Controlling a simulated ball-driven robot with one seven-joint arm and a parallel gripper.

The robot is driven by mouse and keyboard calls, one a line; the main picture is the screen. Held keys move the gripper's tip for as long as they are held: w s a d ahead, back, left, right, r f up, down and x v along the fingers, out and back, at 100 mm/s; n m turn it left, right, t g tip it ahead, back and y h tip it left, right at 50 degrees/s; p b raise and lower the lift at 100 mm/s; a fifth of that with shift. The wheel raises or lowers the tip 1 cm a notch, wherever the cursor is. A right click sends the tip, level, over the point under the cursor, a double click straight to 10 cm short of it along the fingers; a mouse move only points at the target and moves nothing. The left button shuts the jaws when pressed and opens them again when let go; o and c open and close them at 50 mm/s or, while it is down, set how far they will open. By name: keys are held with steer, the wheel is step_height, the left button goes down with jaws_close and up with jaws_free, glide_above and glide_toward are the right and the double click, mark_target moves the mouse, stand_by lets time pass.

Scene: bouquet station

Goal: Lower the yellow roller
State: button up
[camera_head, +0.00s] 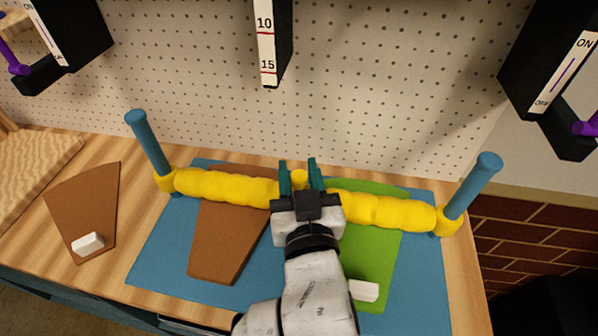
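The yellow roller (390,213) is a long lumpy bar with a blue upright handle at each end. It spans left to right over the blue mat (155,255). My gripper (299,178) is at the roller's middle. Its two teal fingers stand apart, one on each side of a small yellow knob that fills the gap between them. My gripper's body and arm hide the middle of the roller. I cannot tell how far the roller is above the mat.
Under the roller are a brown sheet (225,240) and a green sheet (380,255) with a white block (364,291). Another brown sheet (75,205) with a white block (88,243) lies left. A pegboard (190,70) stands behind, with black boxes at its upper corners.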

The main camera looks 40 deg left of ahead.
steer(key=shift+o, duration=1.3)
steer(key=v, duration=1)
steer(key=shift+s+d+b, duration=0.25)
steer(key=shift+s+b, duration=0.1)
steer(key=shift+b, duration=0.1)
